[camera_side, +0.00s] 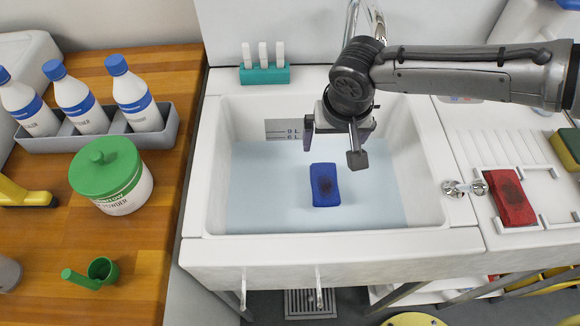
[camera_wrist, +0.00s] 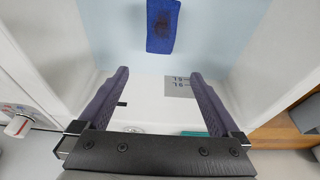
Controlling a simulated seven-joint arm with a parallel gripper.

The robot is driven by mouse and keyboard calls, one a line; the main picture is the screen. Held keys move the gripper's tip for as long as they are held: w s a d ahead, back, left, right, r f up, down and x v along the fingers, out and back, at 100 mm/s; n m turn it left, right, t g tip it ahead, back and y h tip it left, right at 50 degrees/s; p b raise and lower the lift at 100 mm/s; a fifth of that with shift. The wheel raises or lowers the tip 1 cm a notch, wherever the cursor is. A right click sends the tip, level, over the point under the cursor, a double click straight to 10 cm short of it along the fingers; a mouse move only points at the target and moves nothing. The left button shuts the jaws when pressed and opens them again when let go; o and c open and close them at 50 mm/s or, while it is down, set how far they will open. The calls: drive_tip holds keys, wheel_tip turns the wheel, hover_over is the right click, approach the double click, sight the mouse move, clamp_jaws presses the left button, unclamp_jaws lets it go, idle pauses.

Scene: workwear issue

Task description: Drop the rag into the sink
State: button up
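A folded blue rag (camera_side: 324,187) with a dark stain is inside the white sink (camera_side: 213,190), within the area of pale blue water (camera_side: 265,190). I cannot tell whether it floats, lies on the bottom or is in the air. It also shows at the top of the wrist view (camera_wrist: 162,28). My gripper (camera_side: 332,148) is over the sink, behind and above the blue rag in the side view. In the wrist view its fingers (camera_wrist: 158,76) are spread wide, with nothing between them and the blue rag beyond their tips.
A red folded cloth (camera_side: 511,199) with a dark stain lies on the draining board (camera_side: 483,148) at right, near a yellow-green sponge (camera_side: 569,148). A wooden counter (camera_side: 150,235) at left holds bottles in a grey caddy (camera_side: 170,131) and a green-lidded tub (camera_side: 110,180). A tap stands behind the sink.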

drive_tip(key=shift+r, duration=0.1)
drive_tip(key=v, duration=1.3)
drive_tip(key=shift+r, duration=0.35)
